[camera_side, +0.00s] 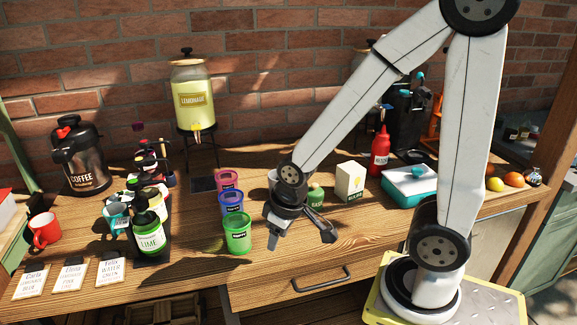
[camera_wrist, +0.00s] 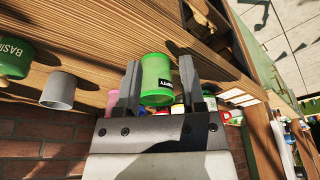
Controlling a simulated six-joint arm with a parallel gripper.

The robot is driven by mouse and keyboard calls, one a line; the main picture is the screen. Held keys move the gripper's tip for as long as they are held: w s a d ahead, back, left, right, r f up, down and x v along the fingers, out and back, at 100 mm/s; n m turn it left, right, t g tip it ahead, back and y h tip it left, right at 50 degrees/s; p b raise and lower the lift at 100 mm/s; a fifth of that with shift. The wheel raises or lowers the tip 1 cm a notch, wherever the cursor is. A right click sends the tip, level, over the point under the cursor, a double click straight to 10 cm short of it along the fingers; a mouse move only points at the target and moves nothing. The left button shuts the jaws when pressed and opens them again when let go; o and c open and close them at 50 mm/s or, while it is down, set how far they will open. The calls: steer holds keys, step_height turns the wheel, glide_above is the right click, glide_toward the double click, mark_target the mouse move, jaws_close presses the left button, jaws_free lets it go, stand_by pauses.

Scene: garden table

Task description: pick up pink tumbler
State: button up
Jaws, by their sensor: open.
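The pink tumbler (camera_side: 228,180) stands upright at the back of a row of three tumblers on the wooden table in the side view. A blue tumbler (camera_side: 231,203) stands in front of it, and a green tumbler (camera_side: 238,235) is nearest the table's front edge. My gripper (camera_side: 295,240) is open and empty, to the right of the green tumbler and apart from the pink one. In the wrist view the green tumbler (camera_wrist: 157,80) shows between the fingers of my gripper (camera_wrist: 160,85), beyond them. A bit of pink (camera_wrist: 112,98) shows behind the left finger, mostly hidden.
A lime bottle (camera_side: 149,232) and other bottles stand left of the tumblers. A lemonade dispenser (camera_side: 192,98) stands behind. A sugar carton (camera_side: 349,181), a red bottle (camera_side: 380,152) and a teal-and-white box (camera_side: 409,184) are to the right. Labelled cards (camera_side: 70,275) lie at front left.

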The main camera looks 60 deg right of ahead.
steer(key=shift+w+v, duration=0.6)
steer(key=shift+v, duration=2.15)
steer(key=w+d+m+t+h, duration=0.2)
steer(key=w+d+t, duration=0.8)
steer(key=w+d, duration=0.8)
steer(key=shift+t+y, duration=0.4)
steer(key=shift+t, duration=0.1)
steer(key=f, duration=0.5)
steer(key=shift+w+d, duration=0.1)
steer(key=shift+d, duration=0.1)
steer(key=shift+x, duration=1.3)
steer(key=shift+w, duration=0.1)
